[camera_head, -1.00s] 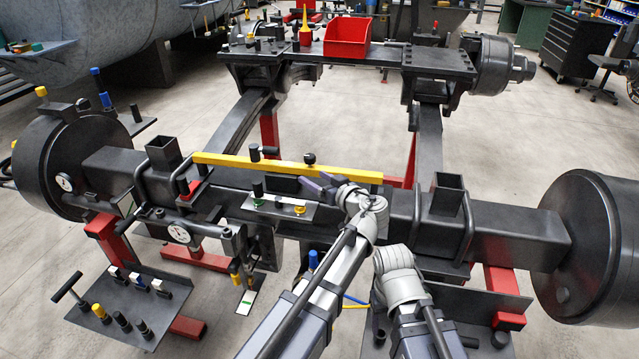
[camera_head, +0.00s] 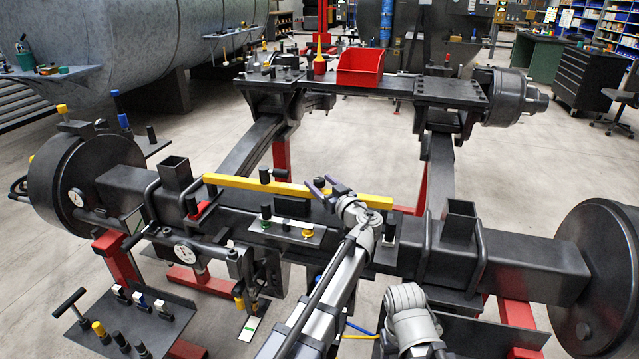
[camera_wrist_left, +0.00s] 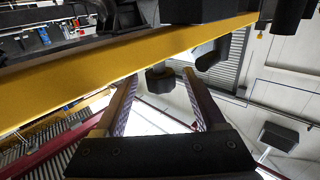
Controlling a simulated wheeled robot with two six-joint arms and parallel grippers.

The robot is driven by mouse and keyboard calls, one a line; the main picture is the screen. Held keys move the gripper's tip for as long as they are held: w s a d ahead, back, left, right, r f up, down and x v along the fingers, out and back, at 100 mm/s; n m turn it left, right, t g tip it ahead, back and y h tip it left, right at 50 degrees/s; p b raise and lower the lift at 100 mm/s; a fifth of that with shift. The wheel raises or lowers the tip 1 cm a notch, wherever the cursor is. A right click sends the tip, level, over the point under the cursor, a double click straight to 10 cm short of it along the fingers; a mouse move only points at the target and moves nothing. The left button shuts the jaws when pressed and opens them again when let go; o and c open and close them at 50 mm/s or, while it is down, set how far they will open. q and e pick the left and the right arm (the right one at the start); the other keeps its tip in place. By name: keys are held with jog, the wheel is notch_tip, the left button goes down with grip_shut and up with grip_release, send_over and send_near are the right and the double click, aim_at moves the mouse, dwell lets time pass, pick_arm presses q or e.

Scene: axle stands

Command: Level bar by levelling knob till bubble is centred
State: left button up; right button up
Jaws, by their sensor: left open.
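The yellow bar (camera_head: 240,184) lies along the top of the dark axle beam in the head view, and it crosses the left wrist view (camera_wrist_left: 70,88). Black knob-like parts (camera_head: 265,176) stand at the bar in the head view. My left gripper (camera_head: 323,186) is open at the bar's middle. In the left wrist view its fingers (camera_wrist_left: 160,88) are apart, with a dark knob (camera_wrist_left: 160,78) showing beyond and between them, not gripped. I cannot tell which knob is the levelling knob. No bubble can be made out. My right gripper is out of view.
A small plate with green and yellow knobs (camera_head: 307,234) sits on the beam in front of the bar. A dial gauge (camera_head: 184,252) is at the left. A red bin (camera_head: 360,67) stands on the far beam. Bare floor shows between the beams.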

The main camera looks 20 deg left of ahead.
pick_arm(q)
jog(key=shift+w+a, duration=0.35)
grip_shut()
dwell(0.5)
